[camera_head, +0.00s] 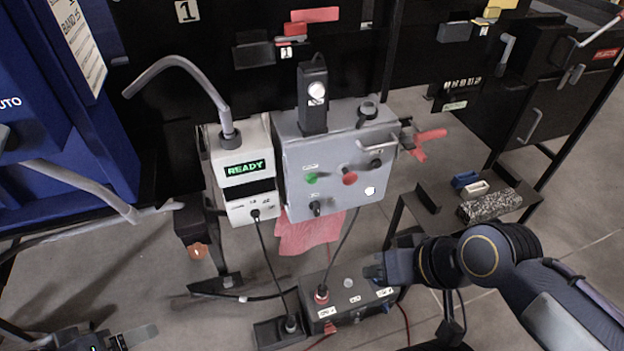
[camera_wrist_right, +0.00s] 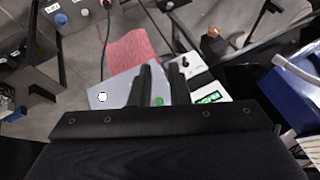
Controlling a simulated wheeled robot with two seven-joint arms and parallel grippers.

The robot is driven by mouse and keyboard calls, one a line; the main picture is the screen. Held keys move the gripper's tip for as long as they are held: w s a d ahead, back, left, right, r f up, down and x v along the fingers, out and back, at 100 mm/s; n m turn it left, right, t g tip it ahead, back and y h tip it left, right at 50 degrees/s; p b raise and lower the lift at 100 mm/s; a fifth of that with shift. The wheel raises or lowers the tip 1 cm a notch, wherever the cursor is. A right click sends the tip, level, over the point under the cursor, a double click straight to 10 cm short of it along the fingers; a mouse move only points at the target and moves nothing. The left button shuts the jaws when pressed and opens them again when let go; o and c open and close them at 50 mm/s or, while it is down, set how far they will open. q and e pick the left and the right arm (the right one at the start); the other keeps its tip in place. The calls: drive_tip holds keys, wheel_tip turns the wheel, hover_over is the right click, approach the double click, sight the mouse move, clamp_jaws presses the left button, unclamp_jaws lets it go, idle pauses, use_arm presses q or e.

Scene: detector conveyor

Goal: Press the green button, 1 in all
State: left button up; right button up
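The green button (camera_head: 311,178) is on the front of a grey control box (camera_head: 333,155), left of a red button (camera_head: 349,177). In the right wrist view the green button (camera_wrist_right: 159,101) shows between the two dark fingers of my right gripper (camera_wrist_right: 161,72). A gap shows between these fingers, and nothing is held in it. In the head view my right gripper (camera_head: 372,272) is below and to the right of the grey box, apart from the button. My left gripper (camera_head: 136,337) is partly in view at the bottom left; its opening is unclear.
A white unit (camera_head: 245,170) reading READY stands left of the grey box. A dark connector box (camera_head: 347,297) with cables lies below, near my right gripper. A red cloth (camera_head: 306,234) hangs under the grey box. A small shelf (camera_head: 428,196) stands at right.

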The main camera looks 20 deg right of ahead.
clamp_jaws()
idle(1.3)
drive_tip(key=w+a+f+m+y+b, duration=0.3)
drive_tip(key=w+a+m+y+b, duration=0.15)
drive_tip(key=w, duration=0.45)
drive_tip(key=w+d+f+m+t+b, duration=0.2)
drive_tip(key=w+d+f+m+t, duration=0.2)
drive_tip(key=w+f+m, duration=0.3)
drive_tip(key=w+d+f, duration=0.1)
drive_tip(key=w+f, duration=0.1)
drive_tip(key=w, duration=0.3)
